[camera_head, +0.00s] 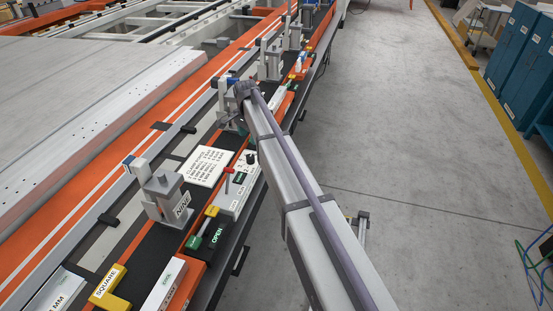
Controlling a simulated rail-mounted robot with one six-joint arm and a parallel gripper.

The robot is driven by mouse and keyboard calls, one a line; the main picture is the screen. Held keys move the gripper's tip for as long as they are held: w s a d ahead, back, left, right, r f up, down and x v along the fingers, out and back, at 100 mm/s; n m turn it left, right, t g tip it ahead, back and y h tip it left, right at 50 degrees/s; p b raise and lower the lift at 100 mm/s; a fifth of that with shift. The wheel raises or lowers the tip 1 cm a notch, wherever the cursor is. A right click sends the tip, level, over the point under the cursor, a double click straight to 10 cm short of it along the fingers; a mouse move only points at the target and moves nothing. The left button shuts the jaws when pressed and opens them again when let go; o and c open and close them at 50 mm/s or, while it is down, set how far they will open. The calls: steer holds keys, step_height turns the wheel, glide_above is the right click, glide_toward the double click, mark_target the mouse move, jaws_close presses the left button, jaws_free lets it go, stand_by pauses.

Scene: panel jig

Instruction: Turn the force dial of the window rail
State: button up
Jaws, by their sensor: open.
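A white control box (239,190) sits along the orange rail, with a red-topped lever (228,174) and a small black knob (251,159) that looks like a dial. The knob's markings are too small to read. A white card with printed lines about clamp force (205,166) lies just left of the box. My arm reaches up from the bottom right and passes close to the right of the knob. Its far joint is above the rail, beyond the card. I cannot make out my gripper's fingers; they are hidden behind the arm or the clamps.
A grey clamp post (166,197) stands left of the box, and more clamps (270,62) line the rail farther back. A green "OPEN" handle (194,242) and a yellow "SQUARE" block (107,284) are nearer. The floor (420,150) at right is clear up to blue cabinets (513,50).

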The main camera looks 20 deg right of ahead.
mark_target(250, 157)
steer(key=f+b, duration=1.1)
steer(key=shift+s+a, duration=0.1)
steer(key=shift+a, duration=0.1)
steer(key=shift+r, duration=0.15)
steer(key=shift+c, duration=0.3)
steer(key=c, duration=0.9)
steer(key=shift+o, duration=0.2)
